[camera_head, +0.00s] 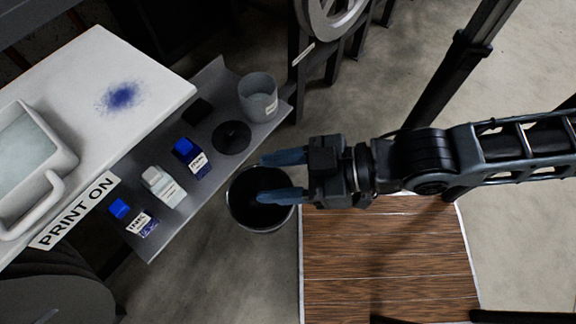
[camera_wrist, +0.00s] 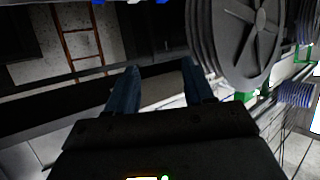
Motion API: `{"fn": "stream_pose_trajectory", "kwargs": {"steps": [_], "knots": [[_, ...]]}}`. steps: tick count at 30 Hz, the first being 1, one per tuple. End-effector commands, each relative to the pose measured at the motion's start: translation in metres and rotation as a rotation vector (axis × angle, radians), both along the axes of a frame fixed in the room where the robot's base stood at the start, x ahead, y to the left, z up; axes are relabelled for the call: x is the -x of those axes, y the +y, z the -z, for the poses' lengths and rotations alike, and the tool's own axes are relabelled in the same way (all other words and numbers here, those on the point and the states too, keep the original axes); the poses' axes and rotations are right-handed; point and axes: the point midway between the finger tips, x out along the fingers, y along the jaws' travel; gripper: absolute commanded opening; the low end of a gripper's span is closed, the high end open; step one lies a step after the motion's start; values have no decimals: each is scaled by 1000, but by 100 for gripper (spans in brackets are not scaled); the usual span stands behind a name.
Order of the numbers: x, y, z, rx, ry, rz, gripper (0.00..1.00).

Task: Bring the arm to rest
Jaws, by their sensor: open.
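My gripper (camera_head: 283,177) is open in the head view, with its two blue fingers apart and nothing seen between them. It points left and overlaps the black bucket (camera_head: 245,217) in the picture; I cannot tell its height above it. My arm (camera_head: 430,160) stretches in from the right edge. In the wrist view the gripper (camera_wrist: 160,80) also shows its two blue fingers apart and empty, with a large grey spoked wheel (camera_wrist: 240,40) beyond them to the right.
A grey shelf (camera_head: 217,82) at left holds ink bottles (camera_head: 192,158), a grey cup (camera_head: 258,97) and a black disc (camera_head: 231,138). Above it is a white table (camera_head: 90,75) with a blue smudge and a white tray (camera_head: 38,150). A wooden platform (camera_head: 385,260) lies below my arm.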

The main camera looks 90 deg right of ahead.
Motion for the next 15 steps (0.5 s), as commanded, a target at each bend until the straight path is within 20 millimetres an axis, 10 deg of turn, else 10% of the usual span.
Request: {"fn": "stream_pose_trajectory", "kwargs": {"steps": [6,15], "knots": [[16,11,-36,-19,-84,-44,52],[16,11,-38,-19,-91,-45,52]]}}
